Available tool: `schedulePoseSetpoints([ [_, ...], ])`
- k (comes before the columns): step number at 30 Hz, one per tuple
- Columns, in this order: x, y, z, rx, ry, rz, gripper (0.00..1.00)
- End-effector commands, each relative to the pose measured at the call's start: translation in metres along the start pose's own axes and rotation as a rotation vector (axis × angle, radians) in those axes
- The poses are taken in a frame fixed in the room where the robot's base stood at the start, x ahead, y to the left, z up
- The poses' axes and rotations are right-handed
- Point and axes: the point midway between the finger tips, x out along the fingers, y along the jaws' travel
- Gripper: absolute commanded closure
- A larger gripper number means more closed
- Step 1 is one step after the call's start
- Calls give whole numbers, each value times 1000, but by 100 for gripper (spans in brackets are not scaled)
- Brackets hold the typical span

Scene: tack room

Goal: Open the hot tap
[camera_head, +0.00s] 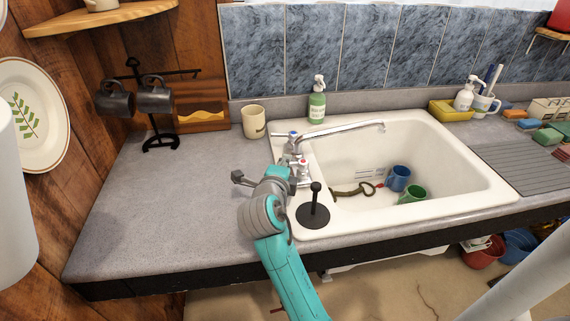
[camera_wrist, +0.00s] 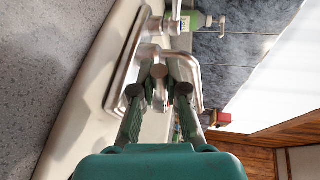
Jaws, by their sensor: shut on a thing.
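The chrome mixer stands at the left rim of the white sink (camera_head: 470,195), with its long spout (camera_head: 345,128) over the basin. Its red-marked hot tap (camera_head: 304,164) is the nearer handle; the blue-marked cold tap (camera_head: 293,135) is behind it. My gripper (camera_head: 287,173) reaches in from the front left at the hot tap and partly hides the lower mixer body. In the wrist view, my gripper (camera_wrist: 158,88) has its two fingers on either side of the metal tap handle (camera_wrist: 158,72), shut on it. The red mark does not show there.
A black plunger-like thing (camera_head: 314,208) stands on the sink rim just right of my gripper. A beige mug (camera_head: 254,122) and green soap bottle (camera_head: 317,100) stand behind. Blue (camera_head: 398,178) and green (camera_head: 413,194) mugs lie in the basin.

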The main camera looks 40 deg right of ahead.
Motion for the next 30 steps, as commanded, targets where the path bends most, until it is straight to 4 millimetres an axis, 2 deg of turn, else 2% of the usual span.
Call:
schedulePoseSetpoints([
  [12,-5,2,-3,-28,-115,8,100],
  [22,-5,2,-3,-31,-128,9,100],
  [23,-5,2,-3,-31,-128,9,83],
  [25,-5,2,-3,-31,-128,9,65],
  [26,-6,2,-3,-31,-128,8,61],
  [30,-6,2,-3,-31,-128,8,61],
])
